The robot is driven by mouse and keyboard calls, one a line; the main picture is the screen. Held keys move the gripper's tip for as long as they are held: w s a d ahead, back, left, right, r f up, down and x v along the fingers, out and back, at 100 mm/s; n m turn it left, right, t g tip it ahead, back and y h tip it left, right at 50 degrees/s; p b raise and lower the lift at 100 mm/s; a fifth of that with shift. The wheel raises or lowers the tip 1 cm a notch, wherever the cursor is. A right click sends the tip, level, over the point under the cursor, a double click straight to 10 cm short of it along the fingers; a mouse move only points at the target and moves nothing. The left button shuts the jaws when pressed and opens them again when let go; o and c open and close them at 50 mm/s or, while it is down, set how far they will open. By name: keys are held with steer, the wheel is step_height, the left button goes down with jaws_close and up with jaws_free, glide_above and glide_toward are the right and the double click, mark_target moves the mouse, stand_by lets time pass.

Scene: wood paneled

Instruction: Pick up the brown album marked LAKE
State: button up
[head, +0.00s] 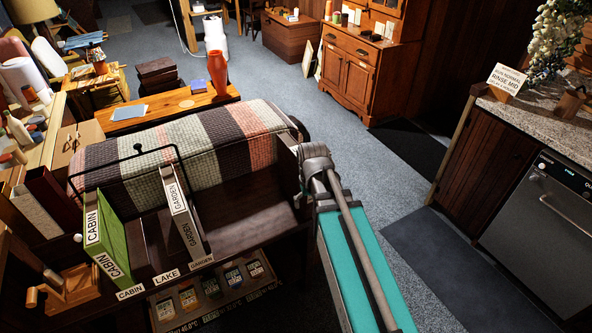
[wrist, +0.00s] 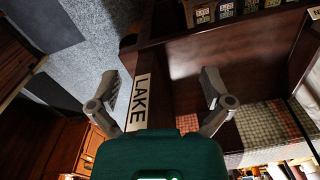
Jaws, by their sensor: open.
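The brown album marked LAKE (wrist: 141,92) shows its white spine label in the wrist view, with a dark brown cover beside it. My gripper (wrist: 162,90) is open, with one finger on each side of the album; the left finger is nearer the label than the right. No grip on it is visible. In the head view my gripper (head: 316,162) is at the right end of the shelf, and I cannot make out the album clearly there. The shelf's LAKE label (head: 167,276) marks the slot between CABIN and GARDEN.
A green CABIN album (head: 106,238) and a pale GARDEN album (head: 184,222) stand on the dark shelf (head: 240,212). A striped blanket (head: 190,150) lies behind them. A tray of small cards (head: 211,288) is below. Grey carpet is open right of the shelf.

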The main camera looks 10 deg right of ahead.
mark_target(296, 148)
steer(key=w+r+n+p, duration=0.1)
steer(key=w+r+p, duration=0.6)
steer(key=w, duration=0.4)
steer(key=w+r+n+p, duration=0.2)
steer(key=w+r+p, duration=0.5)
steer(key=w, duration=0.5)
steer(key=shift+a+r, duration=0.15)
steer(key=shift+r, duration=0.75)
step_height(296, 148, down, 9)
steer(key=b, duration=0.8)
steer(key=shift+r, duration=0.2)
steer(key=shift+f, duration=0.1)
steer(key=shift+w+d+f+b, duration=0.1)
steer(key=shift+f+b, duration=1.15)
steer(key=shift+b, duration=0.15)
steer(key=shift+d+f+b, duration=0.1)
steer(key=shift+f+b, duration=1.15)
steer(key=shift+b, duration=0.1)
steer(key=c, duration=1.3)
